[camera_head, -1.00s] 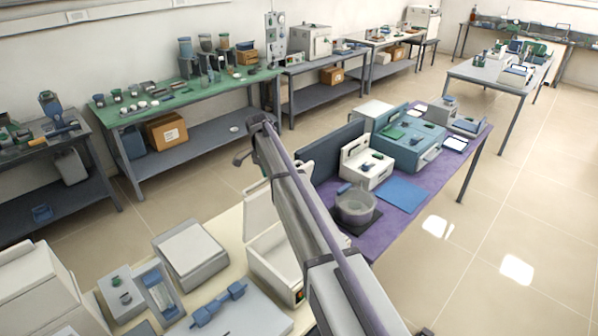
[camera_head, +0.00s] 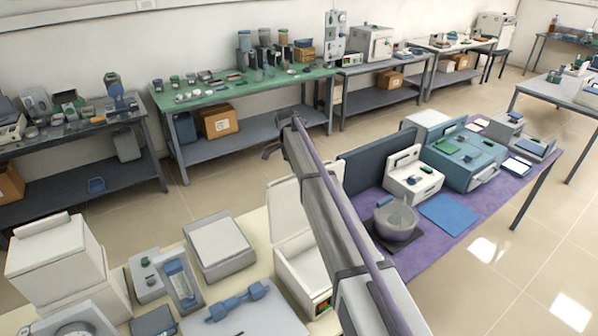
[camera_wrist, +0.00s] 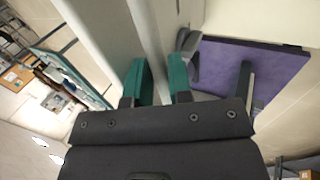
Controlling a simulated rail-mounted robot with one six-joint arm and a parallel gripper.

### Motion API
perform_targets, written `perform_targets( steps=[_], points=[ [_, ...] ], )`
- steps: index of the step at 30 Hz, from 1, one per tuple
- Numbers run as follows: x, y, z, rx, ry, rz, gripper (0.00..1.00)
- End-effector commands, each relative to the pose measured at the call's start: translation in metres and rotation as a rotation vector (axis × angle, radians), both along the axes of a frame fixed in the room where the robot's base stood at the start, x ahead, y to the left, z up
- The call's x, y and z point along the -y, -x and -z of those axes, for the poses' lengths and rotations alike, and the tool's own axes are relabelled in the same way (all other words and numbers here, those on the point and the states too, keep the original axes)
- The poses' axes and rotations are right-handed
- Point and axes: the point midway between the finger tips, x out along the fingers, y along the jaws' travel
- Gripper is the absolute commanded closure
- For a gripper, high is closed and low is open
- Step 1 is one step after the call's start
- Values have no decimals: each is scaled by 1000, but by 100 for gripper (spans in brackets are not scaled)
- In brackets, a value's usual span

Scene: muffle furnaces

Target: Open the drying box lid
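The drying box (camera_head: 300,280) is a white box on the cream bench, with a small lit panel at its lower front corner. Its white lid (camera_head: 290,212) stands raised at the back and the box's inside shows. My arm crosses in front of the box's right side and hides part of it. My gripper's fingertips are not clear in the head view. In the wrist view my gripper (camera_wrist: 159,80) shows two green fingers with a gap between them. A pale panel (camera_wrist: 148,35) runs behind and between the fingers; whether they touch it I cannot tell.
A stirring bowl (camera_head: 395,218), a white device (camera_head: 413,178) and a teal furnace (camera_head: 470,160) stand on the purple-topped table to the right. Tiled floor is free behind the bench.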

Motion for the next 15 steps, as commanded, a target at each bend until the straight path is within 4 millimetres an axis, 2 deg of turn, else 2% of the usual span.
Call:
perform_targets(
  steps=[1, 6, 15],
  points=[
    [-1, 0, 0, -1, -1, 0, 75],
    [-2, 1, 0, -2, -2, -2, 60],
    [-2, 1, -7, -3, -3, -2, 60]
  ],
)
